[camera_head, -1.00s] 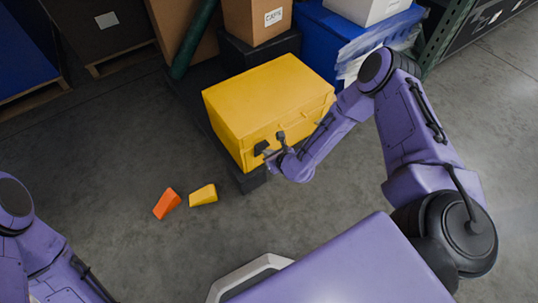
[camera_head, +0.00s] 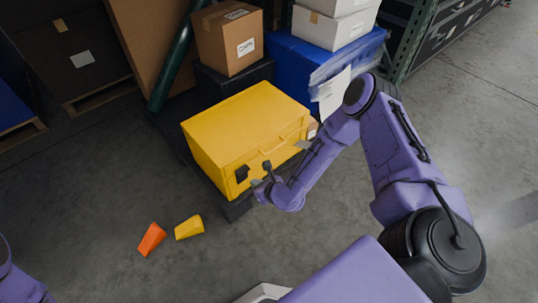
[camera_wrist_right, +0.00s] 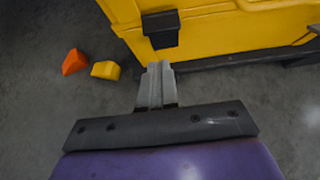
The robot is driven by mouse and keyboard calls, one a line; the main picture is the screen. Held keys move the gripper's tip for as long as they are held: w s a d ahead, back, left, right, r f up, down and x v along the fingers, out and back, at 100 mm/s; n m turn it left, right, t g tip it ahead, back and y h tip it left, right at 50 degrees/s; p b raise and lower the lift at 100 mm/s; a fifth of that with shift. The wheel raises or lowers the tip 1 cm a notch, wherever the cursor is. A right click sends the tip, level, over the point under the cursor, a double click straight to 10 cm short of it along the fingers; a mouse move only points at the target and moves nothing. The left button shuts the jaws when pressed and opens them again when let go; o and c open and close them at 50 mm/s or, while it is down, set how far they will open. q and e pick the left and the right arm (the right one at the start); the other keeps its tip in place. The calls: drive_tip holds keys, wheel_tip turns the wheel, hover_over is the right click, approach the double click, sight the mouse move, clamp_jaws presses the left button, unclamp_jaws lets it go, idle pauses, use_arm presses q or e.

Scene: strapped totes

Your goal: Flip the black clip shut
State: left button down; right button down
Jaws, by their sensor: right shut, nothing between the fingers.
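The yellow tote (camera_head: 240,120) stands with its lid down, and it also shows in the right wrist view (camera_wrist_right: 225,25). The black clip (camera_head: 242,174) is on its front face near the left end. In the right wrist view the clip (camera_wrist_right: 160,28) is a dark block just beyond my fingertips; I cannot tell whether it lies fully flat. My right gripper (camera_head: 261,180) is in front of the clip, slightly to its right, with a small gap. Its fingers (camera_wrist_right: 159,70) are together and empty. My left gripper is out of view.
An orange wedge (camera_head: 152,239) and a yellow wedge (camera_head: 189,228) lie on the floor left of the tote. A cardboard box (camera_head: 228,40), a blue bin (camera_head: 305,62) and white boxes (camera_head: 335,25) stand behind it.

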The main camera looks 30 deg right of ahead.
drive_tip(key=p+v, duration=0.3)
drive_tip(key=v, duration=0.7)
drive_tip(key=shift+r, duration=0.5)
